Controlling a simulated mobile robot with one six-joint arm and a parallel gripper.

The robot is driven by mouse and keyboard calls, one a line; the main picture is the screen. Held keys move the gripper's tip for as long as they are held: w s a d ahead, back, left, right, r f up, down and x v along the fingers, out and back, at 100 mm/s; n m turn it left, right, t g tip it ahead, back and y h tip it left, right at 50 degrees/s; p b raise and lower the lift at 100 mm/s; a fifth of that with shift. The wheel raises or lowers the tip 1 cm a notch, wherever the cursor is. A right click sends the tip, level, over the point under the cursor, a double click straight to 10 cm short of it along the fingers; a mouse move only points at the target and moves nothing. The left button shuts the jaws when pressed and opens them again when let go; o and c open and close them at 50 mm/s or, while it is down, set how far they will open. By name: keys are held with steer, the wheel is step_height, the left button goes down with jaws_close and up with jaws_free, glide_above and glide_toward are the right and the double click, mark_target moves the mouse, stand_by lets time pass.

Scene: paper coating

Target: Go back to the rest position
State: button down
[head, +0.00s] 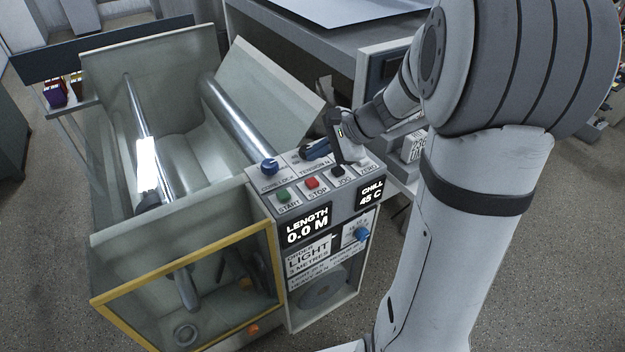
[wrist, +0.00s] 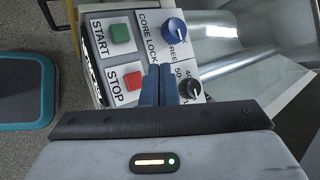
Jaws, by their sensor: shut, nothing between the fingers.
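My gripper (head: 306,152) is above the top of the coating machine's control panel (head: 355,187). Its two blue fingers are together and empty. In the wrist view my gripper (wrist: 158,70) points over the panel between the red STOP button (wrist: 134,80) and the black tension knob (wrist: 189,87). Whether the tips touch the panel is not clear. The blue CORE LOCK knob (wrist: 174,27) and green START button (wrist: 121,33) are ahead of the fingers. The head view hides the tension knob behind my gripper.
The machine's open trough with a steel roller (head: 240,118) lies left of my arm. A yellow-framed window (head: 276,250) is at its front. A grey table (head: 300,48) stands behind. The display (head: 307,229) reads length 0.0 M.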

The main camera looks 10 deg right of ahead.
steer(key=s+r+n+g+h, duration=0.1)
steer(key=s+r+n+h, duration=0.2)
steer(key=s+n+h, duration=0.5)
steer(key=s+n, duration=0.7)
steer(key=s, duration=0.6)
steer(key=shift+a, duration=0.4)
